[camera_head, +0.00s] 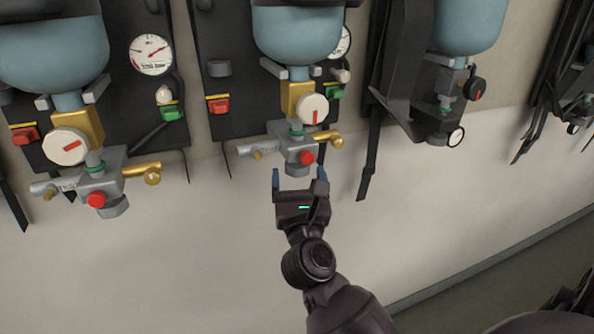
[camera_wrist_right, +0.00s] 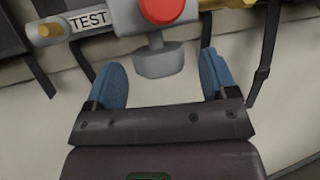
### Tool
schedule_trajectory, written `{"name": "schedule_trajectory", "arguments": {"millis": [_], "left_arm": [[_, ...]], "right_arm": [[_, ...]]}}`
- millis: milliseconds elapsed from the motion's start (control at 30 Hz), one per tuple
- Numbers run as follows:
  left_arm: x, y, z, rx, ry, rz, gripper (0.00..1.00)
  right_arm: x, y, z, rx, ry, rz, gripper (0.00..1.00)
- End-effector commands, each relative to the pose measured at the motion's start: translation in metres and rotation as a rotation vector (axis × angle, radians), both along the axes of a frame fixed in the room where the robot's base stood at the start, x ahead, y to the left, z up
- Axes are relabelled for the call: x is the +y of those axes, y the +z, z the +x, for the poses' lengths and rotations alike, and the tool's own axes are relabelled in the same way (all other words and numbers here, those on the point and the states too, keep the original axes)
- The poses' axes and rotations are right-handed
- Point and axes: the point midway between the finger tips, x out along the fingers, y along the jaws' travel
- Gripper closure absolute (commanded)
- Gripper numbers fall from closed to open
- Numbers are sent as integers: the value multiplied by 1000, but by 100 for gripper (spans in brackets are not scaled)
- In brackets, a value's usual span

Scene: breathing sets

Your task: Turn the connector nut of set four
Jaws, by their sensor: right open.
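A breathing set with a blue cylinder (camera_head: 297,35) hangs on the wall at the middle of the head view; no set number is legible. Below it is a grey valve block (camera_head: 292,147) with a red button (camera_head: 307,157). A grey connector nut (camera_wrist_right: 158,62) sits under the block in the right wrist view. My right gripper (camera_head: 299,177) is open just below this block, blue fingers pointing up. In the wrist view the nut lies between the fingertips, with a gap on each side; depth is hard to tell. My left gripper is out of view.
Another set with a gauge (camera_head: 67,146) and valve block (camera_head: 103,187) hangs to the left. A third set (camera_head: 467,25) hangs to the right, with more beyond. Black straps (camera_head: 371,165) dangle beside the sets. The pale wall (camera_head: 180,260) below is clear.

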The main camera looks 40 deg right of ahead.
Motion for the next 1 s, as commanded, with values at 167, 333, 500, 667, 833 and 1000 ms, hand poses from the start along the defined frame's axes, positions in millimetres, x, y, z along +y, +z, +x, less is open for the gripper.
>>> {"name": "schedule_trajectory", "arguments": {"millis": [167,333,500,667,833,1000], "left_arm": [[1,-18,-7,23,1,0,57],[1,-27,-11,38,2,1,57],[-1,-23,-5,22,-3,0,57],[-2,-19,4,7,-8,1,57],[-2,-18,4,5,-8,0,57],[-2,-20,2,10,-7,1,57]], "right_arm": [[15,-18,-28,7,-1,2,21],[28,-28,-50,7,-1,1,21],[35,-33,-63,4,0,0,21],[38,-32,-67,1,-1,-2,21],[38,-31,-67,0,0,-1,21],[38,-32,-67,0,0,-1,21]]}}
